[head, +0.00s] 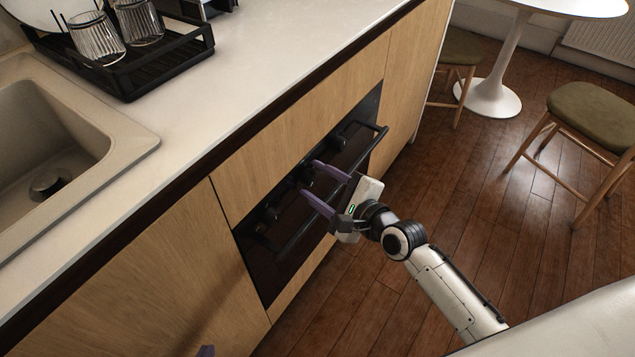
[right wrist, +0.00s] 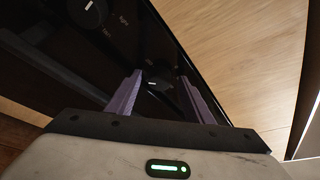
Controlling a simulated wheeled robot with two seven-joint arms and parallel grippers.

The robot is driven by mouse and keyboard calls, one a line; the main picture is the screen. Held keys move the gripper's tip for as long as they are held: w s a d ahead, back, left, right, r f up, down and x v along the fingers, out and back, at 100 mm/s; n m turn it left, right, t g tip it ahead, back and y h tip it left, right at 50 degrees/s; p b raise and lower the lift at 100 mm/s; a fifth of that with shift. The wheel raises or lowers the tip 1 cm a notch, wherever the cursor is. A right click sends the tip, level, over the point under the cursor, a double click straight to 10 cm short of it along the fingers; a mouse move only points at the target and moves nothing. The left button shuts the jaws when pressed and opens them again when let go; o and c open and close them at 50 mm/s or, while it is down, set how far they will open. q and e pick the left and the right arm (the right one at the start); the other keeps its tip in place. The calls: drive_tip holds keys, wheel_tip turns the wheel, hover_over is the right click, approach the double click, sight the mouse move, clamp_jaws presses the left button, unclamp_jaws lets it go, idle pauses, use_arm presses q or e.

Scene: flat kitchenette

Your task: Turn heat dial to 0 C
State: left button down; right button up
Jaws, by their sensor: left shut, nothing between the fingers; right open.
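The black oven front (head: 262,272) sits in the wooden cabinet row, with several dark dials along its top. My right gripper (head: 309,178) is open, its two purple fingers reaching over the oven handle towards a middle dial. In the right wrist view, a black dial with a short white mark (right wrist: 154,82) shows between the right fingertips (right wrist: 160,76); contact cannot be told. Another dial (right wrist: 88,10) with a white mark is further up. The scale around the dial between the fingers is not readable.
The oven's bar handle (head: 378,142) runs in front of the dials, close to my right fingers. Above are the countertop (head: 215,95), a sink (head: 75,115) and a black dish rack (head: 135,85) with glasses. A stool (head: 590,115) and a white table (head: 490,95) stand at the right.

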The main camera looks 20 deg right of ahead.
drive_tip(key=shift+c, duration=0.4)
drive_tip(key=c, duration=1)
drive_tip(key=shift+o, duration=0.2)
